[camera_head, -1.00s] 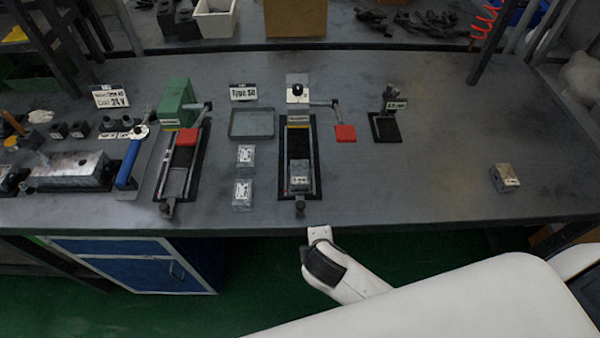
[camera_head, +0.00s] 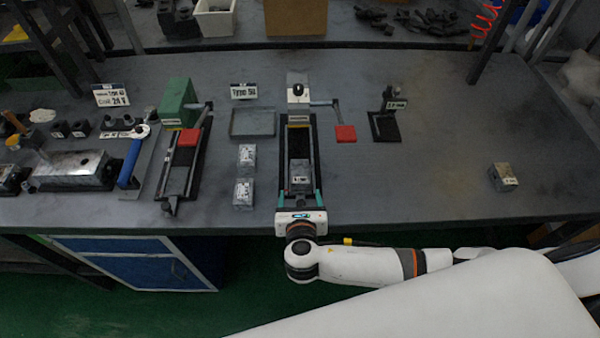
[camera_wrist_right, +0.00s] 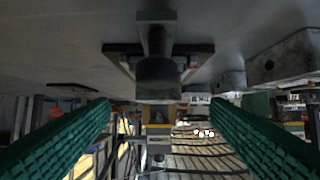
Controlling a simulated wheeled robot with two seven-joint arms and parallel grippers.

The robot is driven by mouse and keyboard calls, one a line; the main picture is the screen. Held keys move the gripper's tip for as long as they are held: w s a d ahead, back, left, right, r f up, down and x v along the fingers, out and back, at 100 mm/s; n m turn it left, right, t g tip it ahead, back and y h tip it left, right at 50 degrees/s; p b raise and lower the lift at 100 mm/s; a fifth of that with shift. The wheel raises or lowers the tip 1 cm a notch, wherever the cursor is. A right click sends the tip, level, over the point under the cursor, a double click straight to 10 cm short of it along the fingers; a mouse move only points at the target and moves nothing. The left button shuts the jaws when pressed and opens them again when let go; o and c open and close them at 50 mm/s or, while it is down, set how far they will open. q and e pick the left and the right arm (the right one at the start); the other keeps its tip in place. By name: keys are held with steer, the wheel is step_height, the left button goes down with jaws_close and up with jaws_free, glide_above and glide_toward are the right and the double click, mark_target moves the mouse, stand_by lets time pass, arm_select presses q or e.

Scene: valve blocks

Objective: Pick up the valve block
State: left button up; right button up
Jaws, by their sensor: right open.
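A small grey valve block (camera_head: 300,175) with a white label sits in the black clamp fixture (camera_head: 298,140) at the middle of the bench. Two similar blocks, one behind the other (camera_head: 246,155) (camera_head: 243,192), stand left of the fixture, and another block (camera_head: 503,177) lies far right. My right gripper (camera_head: 300,194) is at the fixture's front end, its teal fingers apart on either side, just in front of the block. My left gripper is out of view.
A second fixture with a green block (camera_head: 175,103) stands to the left. An empty grey tray (camera_head: 252,123) lies behind the two blocks. The bench's right side is mostly clear.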

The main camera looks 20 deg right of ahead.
mark_target(300, 183)
steer(key=p+x, duration=0.1)
steer(key=x, duration=0.4)
steer(key=shift+w+d, duration=0.2)
steer(key=shift+w, duration=0.2)
steer(key=c, duration=1.3)
